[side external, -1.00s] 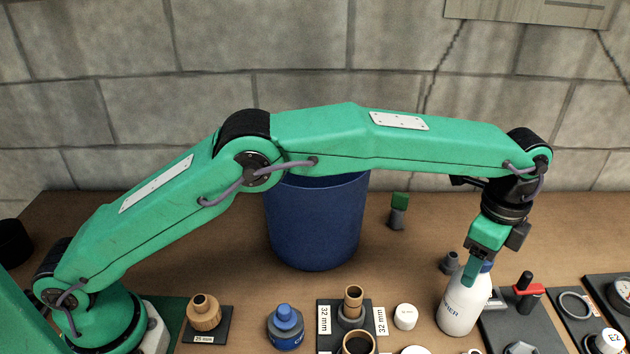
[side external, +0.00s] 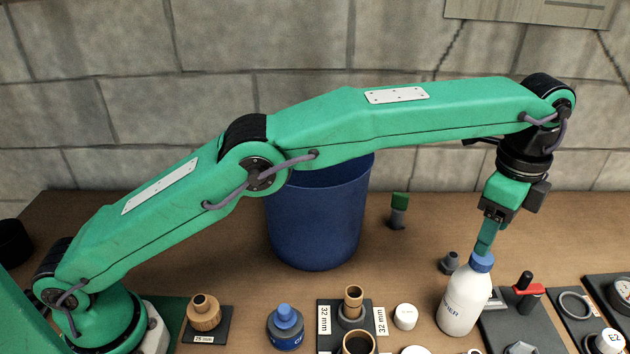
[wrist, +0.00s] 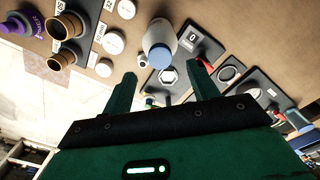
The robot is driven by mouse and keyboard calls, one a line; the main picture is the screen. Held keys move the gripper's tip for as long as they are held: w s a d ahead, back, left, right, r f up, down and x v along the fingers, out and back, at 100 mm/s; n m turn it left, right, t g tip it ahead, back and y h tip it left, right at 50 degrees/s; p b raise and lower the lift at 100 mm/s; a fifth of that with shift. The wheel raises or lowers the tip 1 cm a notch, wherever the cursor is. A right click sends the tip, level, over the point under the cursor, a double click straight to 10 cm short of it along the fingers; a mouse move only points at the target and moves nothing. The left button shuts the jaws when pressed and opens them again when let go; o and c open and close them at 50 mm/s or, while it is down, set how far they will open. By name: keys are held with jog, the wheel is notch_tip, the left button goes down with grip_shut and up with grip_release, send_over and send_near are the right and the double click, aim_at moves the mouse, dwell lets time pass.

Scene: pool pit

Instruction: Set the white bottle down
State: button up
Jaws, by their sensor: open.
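The white bottle (side external: 462,300) with a blue cap (side external: 482,261) stands upright on the brown bench at the right of the side view. My gripper (side external: 484,246) is just above it, with its fingertips at about the height of the cap's top. In the wrist view the bottle (wrist: 158,38) and its blue cap are ahead of the two spread fingers of my gripper (wrist: 160,80). The fingers are open with nothing between them. In the side view one finger hides the other.
A dark plate with a red-handled valve (side external: 528,291) stands just right of the bottle. A white cap (side external: 405,317) and a small grey fitting (side external: 450,262) are near it. A blue bin (side external: 315,225) stands behind the arm. The bench behind the bottle is mostly clear.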

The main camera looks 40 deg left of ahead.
jog(key=shift+r, duration=0.3)
dwell(0.5)
jog(key=shift+a+r, duration=0.15)
jog(key=shift+a, duration=0.1)
jog(key=s+a+r+n+t+h, duration=0.1)
jog(key=s+a+r+n, duration=0.4)
jog(key=a, duration=0.7)
jog(key=s+a+r+n+t, duration=0.15)
jog(key=a+r+n, duration=0.35)
jog(key=a, duration=0.6)
jog(key=s+a+f+n+t, duration=0.1)
jog(key=s+a+f+n, duration=0.1)
jog(key=s+a, duration=0.3)
jog(key=s+a+f+n+t, duration=0.1)
jog(key=s+a+f+n, duration=0.2)
jog(key=s+a, duration=0.2)
jog(key=s+a+f+n+t+y, duration=0.1)
jog(key=s+a+f+n, duration=0.2)
jog(key=s, duration=0.7)
jog(key=shift+a+f, duration=0.25)
jog(key=shift+a, duration=1)
